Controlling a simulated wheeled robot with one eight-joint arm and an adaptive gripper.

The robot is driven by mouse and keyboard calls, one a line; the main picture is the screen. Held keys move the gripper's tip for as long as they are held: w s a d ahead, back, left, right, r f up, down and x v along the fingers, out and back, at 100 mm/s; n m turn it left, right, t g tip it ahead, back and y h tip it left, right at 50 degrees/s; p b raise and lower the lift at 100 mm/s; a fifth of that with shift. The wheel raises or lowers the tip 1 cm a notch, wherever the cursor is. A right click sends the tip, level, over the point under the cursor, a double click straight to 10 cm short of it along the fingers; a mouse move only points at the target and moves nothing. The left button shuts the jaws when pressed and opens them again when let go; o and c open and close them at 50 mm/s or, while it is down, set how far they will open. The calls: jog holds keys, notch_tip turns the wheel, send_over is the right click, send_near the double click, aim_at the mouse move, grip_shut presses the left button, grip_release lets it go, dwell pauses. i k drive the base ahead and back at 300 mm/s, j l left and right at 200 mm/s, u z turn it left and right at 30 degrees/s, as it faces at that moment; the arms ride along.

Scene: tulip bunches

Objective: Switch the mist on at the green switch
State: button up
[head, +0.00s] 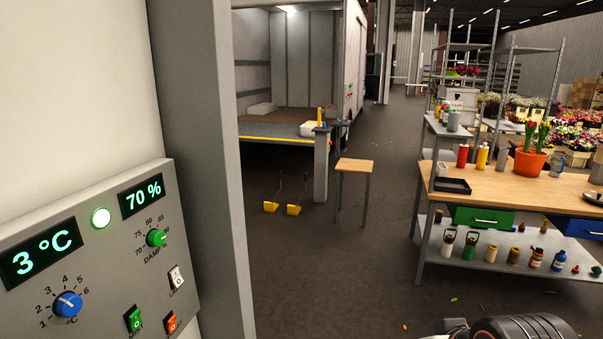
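The green switch (134,320) is a small rocker low on the grey control panel (95,275) at the left of the head view. Its label is too small to read, and I cannot tell which way the rocker is tipped. An orange switch (171,323) sits just right of it, and a white switch (177,278) is above that. A round lamp (101,217) glows pale green. The displays read 3 °C (38,254) and 70 % (142,195).
A blue knob (67,304) and a green knob (156,238) stick out near the switches. A grey post (205,150) stands right of the panel. A workbench (520,184) stands at the right, a small stool (355,166) farther back. The floor between is mostly clear.

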aim_at(134, 322)
jog(key=u, duration=1.7)
